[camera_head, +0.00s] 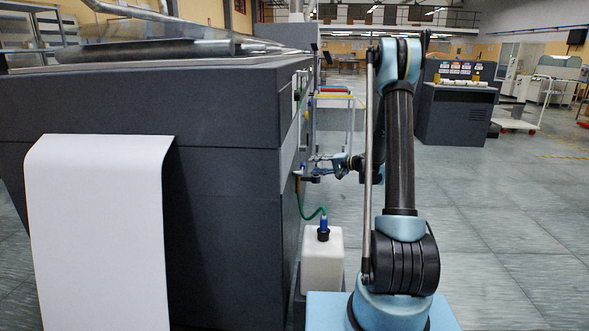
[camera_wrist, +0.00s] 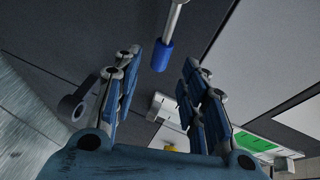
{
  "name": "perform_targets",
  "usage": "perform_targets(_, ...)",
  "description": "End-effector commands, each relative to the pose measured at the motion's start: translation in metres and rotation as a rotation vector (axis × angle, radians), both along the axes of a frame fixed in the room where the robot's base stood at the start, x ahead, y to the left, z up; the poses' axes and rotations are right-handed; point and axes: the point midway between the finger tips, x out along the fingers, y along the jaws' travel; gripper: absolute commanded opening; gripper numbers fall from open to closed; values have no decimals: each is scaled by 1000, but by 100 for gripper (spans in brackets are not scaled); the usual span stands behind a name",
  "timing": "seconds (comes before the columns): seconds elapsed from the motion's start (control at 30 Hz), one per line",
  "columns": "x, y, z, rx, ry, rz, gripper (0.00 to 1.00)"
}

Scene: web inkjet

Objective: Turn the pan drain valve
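The valve handle (camera_wrist: 162,56), a blue sleeve on a pale metal rod, shows at the top middle of the wrist view. My gripper (camera_wrist: 161,72) is open, with one finger on each side of the blue sleeve's end in that view. I cannot tell whether the sleeve is between the fingertips or beyond them; no contact is clear. In the head view my gripper (camera_head: 312,170) is close to the dark machine's (camera_head: 225,190) right side, above a white jug (camera_head: 321,262). The valve itself is too small or hidden there.
A green hose (camera_head: 312,214) runs down from the machine to the jug's blue and black top. A white sheet (camera_head: 100,230) hangs over the machine's front. A dark cabinet (camera_head: 455,115) stands at the back right.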

Motion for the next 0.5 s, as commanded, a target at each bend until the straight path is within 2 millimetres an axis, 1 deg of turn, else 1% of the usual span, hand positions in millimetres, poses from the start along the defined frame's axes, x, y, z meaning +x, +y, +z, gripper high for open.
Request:
perform_targets(0.03,4,9,-3,0,0,3,39)
perform_targets(0.2,16,34,-9,0,-1,1,39)
perform_targets(0.4,26,55,-15,0,0,-1,39)
perform_targets(0.5,29,61,-17,0,0,-1,39)
